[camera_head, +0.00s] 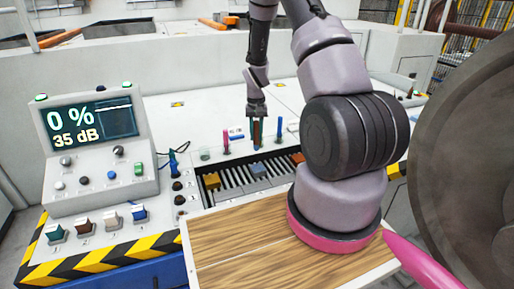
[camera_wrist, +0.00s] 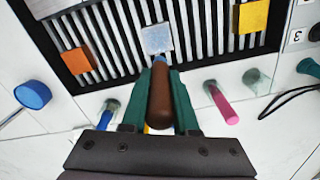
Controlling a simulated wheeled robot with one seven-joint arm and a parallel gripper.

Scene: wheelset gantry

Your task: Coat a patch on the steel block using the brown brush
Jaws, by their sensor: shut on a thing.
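My gripper (camera_head: 257,140) is over the white bench, with green fingers shut on the brown brush. In the wrist view the brown brush (camera_wrist: 160,95) stands between the fingers, its handle toward the camera and its blue-grey tip pointing at the steel block. The steel block (camera_wrist: 156,39) is pale grey and lies on the dark slatted grate; it also shows in the head view (camera_head: 257,170), below the gripper. The tip appears at the block's near edge; I cannot tell whether it touches.
An orange block (camera_wrist: 77,61) and a yellow block (camera_wrist: 253,17) lie on the grate (camera_head: 234,178) either side. A pink brush (camera_wrist: 221,103) and a blue one (camera_wrist: 107,113) stand beside the gripper. A display (camera_head: 91,120) reads 0 % and 35 dB. A large grey wheel (camera_head: 465,150) is at right.

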